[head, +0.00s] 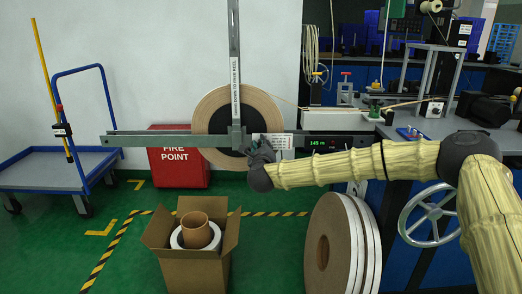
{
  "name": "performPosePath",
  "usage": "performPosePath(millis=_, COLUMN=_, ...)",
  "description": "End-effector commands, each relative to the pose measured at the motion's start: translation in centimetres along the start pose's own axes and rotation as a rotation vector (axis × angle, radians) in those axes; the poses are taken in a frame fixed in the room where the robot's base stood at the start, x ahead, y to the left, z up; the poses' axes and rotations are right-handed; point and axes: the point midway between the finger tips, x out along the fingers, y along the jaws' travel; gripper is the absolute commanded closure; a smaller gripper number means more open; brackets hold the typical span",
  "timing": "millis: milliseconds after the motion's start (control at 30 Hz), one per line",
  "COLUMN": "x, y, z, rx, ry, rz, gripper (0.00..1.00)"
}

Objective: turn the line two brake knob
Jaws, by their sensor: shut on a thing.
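My gripper (260,153) is at the horizontal grey bar (165,139), just right of the vertical post and in front of the lower right part of the tape reel (212,106). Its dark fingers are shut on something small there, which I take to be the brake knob. The knob itself is hidden by the fingers, so its turn angle does not show. A small white label (280,141) is on the bar beside the gripper. A green display reading about 145 m (325,143) is further right on the bar.
A tape strand runs from the reel to the blue bench on the right. A red fire point box (178,160) is behind the bar. A blue trolley (45,170) is at left.

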Motion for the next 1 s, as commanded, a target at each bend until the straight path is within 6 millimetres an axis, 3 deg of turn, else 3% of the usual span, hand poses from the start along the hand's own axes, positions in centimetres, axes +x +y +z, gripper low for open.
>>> performPosePath(millis=667, x=-0.01, y=0.11, z=-0.34, rx=0.058, ry=0.004, rz=0.001, gripper=1.00)
performPosePath(millis=700, x=-0.01, y=0.11, z=-0.34, rx=0.058, ry=0.004, rz=0.001, gripper=0.71)
performPosePath(millis=800, x=-0.01, y=0.14, z=-0.25, rx=0.058, ry=0.003, rz=0.001, gripper=0.54)
performPosePath(millis=1000, x=-0.01, y=0.20, z=-0.04, rx=0.058, ry=0.000, rz=0.002, gripper=0.54)
